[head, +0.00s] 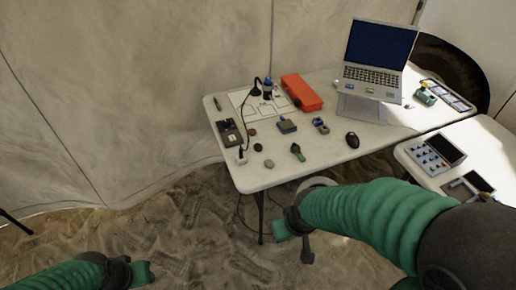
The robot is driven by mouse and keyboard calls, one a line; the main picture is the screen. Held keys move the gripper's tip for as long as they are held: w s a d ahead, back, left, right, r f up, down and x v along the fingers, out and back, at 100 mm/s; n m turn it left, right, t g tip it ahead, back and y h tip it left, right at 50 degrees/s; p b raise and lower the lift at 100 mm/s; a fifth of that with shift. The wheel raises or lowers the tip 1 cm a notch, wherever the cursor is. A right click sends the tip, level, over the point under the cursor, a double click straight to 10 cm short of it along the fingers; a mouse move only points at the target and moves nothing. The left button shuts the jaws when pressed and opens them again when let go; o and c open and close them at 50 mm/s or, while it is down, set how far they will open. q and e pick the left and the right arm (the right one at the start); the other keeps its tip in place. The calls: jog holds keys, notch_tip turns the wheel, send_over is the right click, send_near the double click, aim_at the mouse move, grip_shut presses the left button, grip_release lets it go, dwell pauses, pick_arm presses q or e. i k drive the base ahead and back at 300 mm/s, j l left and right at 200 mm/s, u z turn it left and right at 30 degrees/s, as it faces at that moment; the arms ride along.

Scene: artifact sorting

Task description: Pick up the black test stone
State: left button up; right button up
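A small black stone (258,147) lies on the white table (300,171) near its left front part. A grey stone (269,163) lies just in front of it, and a small brown piece (252,132) lies behind it. My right gripper (292,238) is at the end of the green-sleeved arm from the right, in front of and below the table's front edge, apart from the stones. My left gripper (140,272) is low at the bottom left, over the sandy ground, far from the table. The fingers of both are too unclear to read as open or shut.
A dark device (229,133), a black lamp (257,85), a red case (301,92), a green-handled tool (297,152) and a black mouse (352,140) stand around. A laptop (371,75) sits on a stand. A second table (418,172) with a control panel is at right.

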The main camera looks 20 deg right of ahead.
aim_at(258, 147)
jog(key=i+l+u, duration=0.4)
jog(key=l, duration=0.2)
jog(key=i+l+u, duration=0.35)
jog(key=l, duration=0.35)
jog(key=i+l+u, duration=0.2)
jog(key=l, duration=0.2)
jog(key=i+l+u, duration=0.2)
jog(key=l, duration=0.2)
jog(key=k, duration=0.1)
